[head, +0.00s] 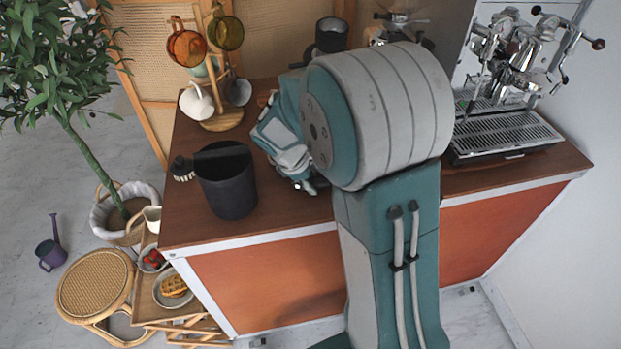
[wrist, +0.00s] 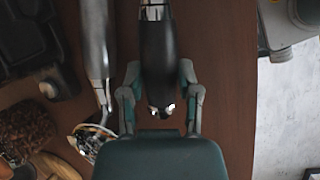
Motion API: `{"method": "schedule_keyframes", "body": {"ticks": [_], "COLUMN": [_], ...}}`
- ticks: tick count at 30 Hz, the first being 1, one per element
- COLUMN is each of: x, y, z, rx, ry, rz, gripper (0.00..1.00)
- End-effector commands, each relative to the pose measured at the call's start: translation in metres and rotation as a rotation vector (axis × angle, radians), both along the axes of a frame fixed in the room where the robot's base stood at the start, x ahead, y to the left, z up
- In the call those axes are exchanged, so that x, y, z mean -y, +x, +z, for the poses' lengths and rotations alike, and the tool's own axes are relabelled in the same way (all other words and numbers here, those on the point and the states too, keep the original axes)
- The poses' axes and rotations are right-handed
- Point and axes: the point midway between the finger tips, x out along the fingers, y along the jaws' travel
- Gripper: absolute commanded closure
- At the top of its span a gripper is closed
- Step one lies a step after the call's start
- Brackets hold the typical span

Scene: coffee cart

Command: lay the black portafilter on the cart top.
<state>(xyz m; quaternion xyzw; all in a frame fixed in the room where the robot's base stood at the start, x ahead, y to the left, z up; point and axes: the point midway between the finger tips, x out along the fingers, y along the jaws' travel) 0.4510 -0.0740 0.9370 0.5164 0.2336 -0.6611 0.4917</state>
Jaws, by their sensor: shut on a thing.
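The black portafilter (wrist: 160,60) shows in the wrist view, its dark handle running up the middle with bright metal at both ends. My gripper (wrist: 160,92) is shut on this handle, one teal-grey finger on each side. The brown wooden cart top (head: 190,225) lies beneath; it also fills much of the wrist view (wrist: 232,110). Whether the portafilter touches the wood cannot be told. In the head view my arm hides the fingers and most of what they hold.
A black bin (head: 228,190) stands on the cart's left part, with a mug rack (head: 222,120) behind it. The espresso machine (head: 505,132) is at right. A long shiny metal object (wrist: 96,45) lies left of the handle. Bare wood shows at the front left.

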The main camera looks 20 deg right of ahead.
Motion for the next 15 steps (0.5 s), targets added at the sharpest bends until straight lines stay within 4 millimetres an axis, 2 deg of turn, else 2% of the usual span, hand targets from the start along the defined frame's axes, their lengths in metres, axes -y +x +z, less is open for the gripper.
{"method": "schedule_keyframes", "body": {"ticks": [4,5,6,7,15], "x": [0.0,0.0,0.0,0.0,0.0], "y": [0.0003,0.0003,0.0003,0.0003,0.0004], "z": [0.0008,0.0008,0.0008,0.0008,0.0001], "rx": [0.001,0.001,0.0,0.0,0.0], "ry": [-0.001,-0.001,0.0,0.0,0.0], "rz": [0.002,0.002,0.001,0.001,0.001], "gripper": [1.0,0.48,0.3,0.17,0.17]}}
